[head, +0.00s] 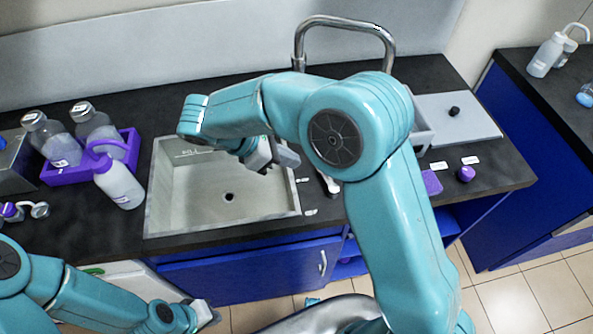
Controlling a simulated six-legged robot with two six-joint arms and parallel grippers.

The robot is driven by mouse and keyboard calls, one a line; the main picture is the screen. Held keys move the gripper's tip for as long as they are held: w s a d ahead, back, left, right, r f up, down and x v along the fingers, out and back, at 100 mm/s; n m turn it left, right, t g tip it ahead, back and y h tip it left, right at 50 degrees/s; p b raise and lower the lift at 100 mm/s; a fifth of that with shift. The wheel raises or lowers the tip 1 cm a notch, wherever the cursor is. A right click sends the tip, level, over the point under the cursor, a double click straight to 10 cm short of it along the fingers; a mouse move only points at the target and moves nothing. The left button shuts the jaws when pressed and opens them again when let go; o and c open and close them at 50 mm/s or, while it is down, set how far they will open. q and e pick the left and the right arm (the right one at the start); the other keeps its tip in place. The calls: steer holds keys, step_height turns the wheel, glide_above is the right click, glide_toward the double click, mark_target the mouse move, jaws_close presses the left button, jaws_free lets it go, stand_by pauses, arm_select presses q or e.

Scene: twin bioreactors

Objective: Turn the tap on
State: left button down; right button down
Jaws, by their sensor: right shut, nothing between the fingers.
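The tap is a curved metal spout (345,22) at the back of the counter; its lower part is hidden behind my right arm. The grey sink (190,205) lies in front of it, with a dark drain hole. My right gripper (284,158) is shut and empty, above the right part of the sink and apart from the spout. A small pale lever-like piece (331,186) shows right of the sink, partly covered by my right arm; I cannot tell whether it is the tap's handle. My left gripper (208,314) is low in front of the cabinet; its opening is unclear.
A purple tray (60,176) with bottles and a white wash bottle (120,185) stand left of the sink. A purple knob (466,174) and a grey plate (468,120) are on the right counter. Another bench (560,130) stands far right. The floor between benches is clear.

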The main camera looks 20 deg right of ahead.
mark_target(328, 182)
steer(key=a+n+t, duration=0.1)
steer(key=a+n, duration=0.1)
steer(key=a, duration=0.4)
steer(key=x, duration=1)
steer(key=shift+s+d, duration=0.1)
steer(key=shift+s, duration=0.25)
steer(key=d+p, duration=0.1)
steer(key=d, duration=0.2)
steer(key=shift+w+d+f, duration=0.1)
steer(key=shift+d+f, duration=0.05)
steer(key=shift+d, duration=0.35)
